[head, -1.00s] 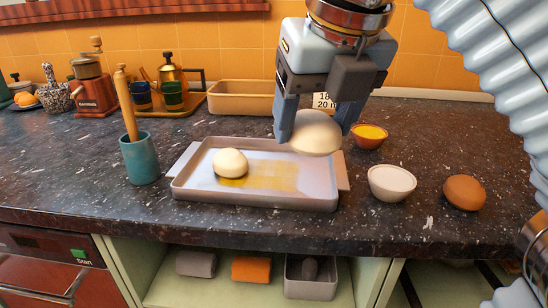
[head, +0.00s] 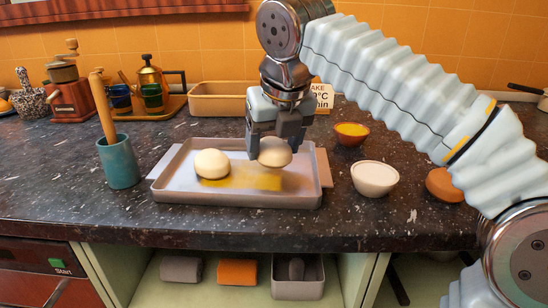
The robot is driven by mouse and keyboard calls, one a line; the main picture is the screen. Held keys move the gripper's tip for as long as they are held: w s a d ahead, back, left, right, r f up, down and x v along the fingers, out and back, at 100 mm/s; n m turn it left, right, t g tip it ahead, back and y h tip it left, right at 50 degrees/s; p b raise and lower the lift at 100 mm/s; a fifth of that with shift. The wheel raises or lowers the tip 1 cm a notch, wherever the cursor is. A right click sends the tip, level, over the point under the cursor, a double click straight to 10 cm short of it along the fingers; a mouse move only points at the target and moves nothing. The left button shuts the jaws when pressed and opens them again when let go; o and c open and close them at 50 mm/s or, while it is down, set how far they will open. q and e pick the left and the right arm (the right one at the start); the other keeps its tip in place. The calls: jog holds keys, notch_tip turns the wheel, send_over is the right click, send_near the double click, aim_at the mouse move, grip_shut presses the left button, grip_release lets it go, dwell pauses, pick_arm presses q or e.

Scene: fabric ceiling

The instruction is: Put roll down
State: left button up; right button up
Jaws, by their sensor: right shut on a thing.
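My right gripper (head: 278,147) is shut on a pale round roll (head: 275,153). It holds the roll over the right half of a grey baking tray (head: 240,201), fingers pointing down. I cannot tell whether this roll touches the tray. Another pale roll (head: 212,163) sits on the left part of the tray. A yellow oily patch (head: 240,181) lies on the tray's floor in front of the rolls. My left gripper is not in view.
A white bowl (head: 375,179), a small bowl of yellow liquid (head: 351,133) and a brown roll (head: 442,185) stand right of the tray. A teal pot (head: 118,161) with a wooden tool stands left. A tan rectangular dish (head: 218,98) is behind.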

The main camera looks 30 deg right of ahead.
aim_at(275, 145)
jog(key=shift+s+f, duration=0.1)
jog(key=shift+f, duration=1.1)
jog(key=shift+f, duration=0.1)
jog(key=o, duration=1)
jog(key=shift+s+r, duration=0.1)
jog(key=shift+r, duration=0.3)
jog(key=p+v, duration=0.2)
jog(key=v, duration=0.5)
jog(key=shift+r, duration=0.1)
jog(key=shift+v, duration=2.15)
jog(key=shift+s, duration=0.1)
